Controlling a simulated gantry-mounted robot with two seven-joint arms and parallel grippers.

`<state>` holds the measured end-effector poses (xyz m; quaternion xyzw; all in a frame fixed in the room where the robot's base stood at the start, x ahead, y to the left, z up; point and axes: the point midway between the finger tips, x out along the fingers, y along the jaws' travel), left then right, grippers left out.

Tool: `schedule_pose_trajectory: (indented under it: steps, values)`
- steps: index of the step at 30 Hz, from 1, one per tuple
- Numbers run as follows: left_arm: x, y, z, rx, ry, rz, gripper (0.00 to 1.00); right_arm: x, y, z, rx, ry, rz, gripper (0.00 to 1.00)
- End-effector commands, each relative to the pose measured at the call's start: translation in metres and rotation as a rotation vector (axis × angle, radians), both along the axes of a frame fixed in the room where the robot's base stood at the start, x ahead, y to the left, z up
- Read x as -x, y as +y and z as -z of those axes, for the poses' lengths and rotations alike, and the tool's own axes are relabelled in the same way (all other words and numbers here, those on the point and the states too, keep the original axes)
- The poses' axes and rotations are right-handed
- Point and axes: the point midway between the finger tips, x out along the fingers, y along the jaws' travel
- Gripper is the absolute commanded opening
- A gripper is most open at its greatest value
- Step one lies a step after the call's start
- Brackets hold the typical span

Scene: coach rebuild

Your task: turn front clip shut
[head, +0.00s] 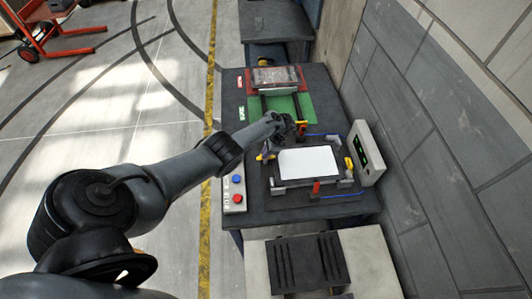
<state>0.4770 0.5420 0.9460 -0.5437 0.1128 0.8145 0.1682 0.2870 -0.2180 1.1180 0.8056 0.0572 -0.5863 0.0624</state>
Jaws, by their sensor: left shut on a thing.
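A white panel (307,161) lies in a dark fixture (283,183) on the workbench. A small yellow clip (261,158) shows at the fixture's left edge, and another yellow clip (348,163) is at its right edge. A red piece (316,187) stands at the near edge, and another red piece (302,128) stands at the far edge. My left gripper (267,154) is at the left yellow clip and appears shut on it; its fingers partly hide the clip, so its exact turn angle is unclear. My right gripper is not in view.
A button box (234,194) with blue and red buttons lies left of the fixture. A screen unit (369,153) stands at the right, near the wall. A green mat (297,108) and a red-edged tray (276,77) are farther back. Blue cables run beside the fixture.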

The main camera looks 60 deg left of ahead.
Motion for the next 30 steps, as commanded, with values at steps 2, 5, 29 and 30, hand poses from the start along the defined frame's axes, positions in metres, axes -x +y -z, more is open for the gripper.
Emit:
schedule_pose_trajectory:
  steps: [2,5,29,30]
  values:
    - [0.000,0.000,0.000,0.000,-0.001,-0.004,0.00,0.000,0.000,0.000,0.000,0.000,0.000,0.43]
    - [0.000,0.000,0.000,0.000,-0.001,-0.004,0.00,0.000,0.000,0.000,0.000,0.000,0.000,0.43]
    - [-0.006,-0.002,-0.016,-0.001,-0.004,-0.002,0.36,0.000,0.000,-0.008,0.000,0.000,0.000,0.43]
    - [-0.008,-0.003,-0.021,-0.001,-0.004,-0.002,0.36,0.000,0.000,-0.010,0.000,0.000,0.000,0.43]
